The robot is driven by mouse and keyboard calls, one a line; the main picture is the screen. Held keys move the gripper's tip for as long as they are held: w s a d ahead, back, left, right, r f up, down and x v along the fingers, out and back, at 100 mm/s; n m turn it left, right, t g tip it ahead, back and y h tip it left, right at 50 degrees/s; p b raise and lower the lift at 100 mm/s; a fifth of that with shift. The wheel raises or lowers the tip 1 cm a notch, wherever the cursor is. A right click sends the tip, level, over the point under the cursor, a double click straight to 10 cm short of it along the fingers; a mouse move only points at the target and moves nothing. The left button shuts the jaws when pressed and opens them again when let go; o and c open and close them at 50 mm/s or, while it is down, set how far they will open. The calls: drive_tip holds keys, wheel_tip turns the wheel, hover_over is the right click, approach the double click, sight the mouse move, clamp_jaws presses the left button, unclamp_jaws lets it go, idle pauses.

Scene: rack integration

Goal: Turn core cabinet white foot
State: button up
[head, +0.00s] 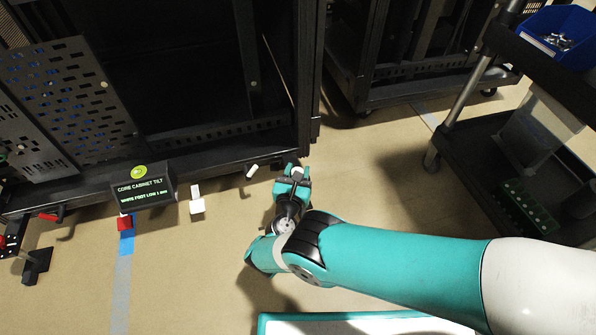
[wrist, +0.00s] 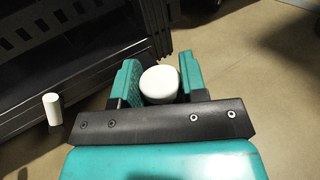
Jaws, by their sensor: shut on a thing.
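The core cabinet (head: 215,150) is a tall black rack with an open front, standing on the floor. My gripper (head: 291,184) is low at its front right corner. In the wrist view my gripper (wrist: 158,80) has its teal fingers on both sides of a round white foot (wrist: 160,84), shut on it. Only a little of this white foot (head: 297,171) shows between the fingers in the head view. A small display (head: 146,187) at the cabinet's base reads "CORE CABINET TILT" and "WHITE FOOT LOW 1 mm", with a round green bubble level on top.
A white cylinder (head: 252,171) sticks out left of my gripper, also in the wrist view (wrist: 53,109). A cart (head: 500,150) with a blue bin (head: 558,38) stands right. Floor between is clear.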

drive_tip(key=shift+f+m+h, duration=0.1)
drive_tip(key=shift+m+h, duration=0.5)
drive_tip(key=shift+h, duration=0.3)
drive_tip(key=o, duration=0.9)
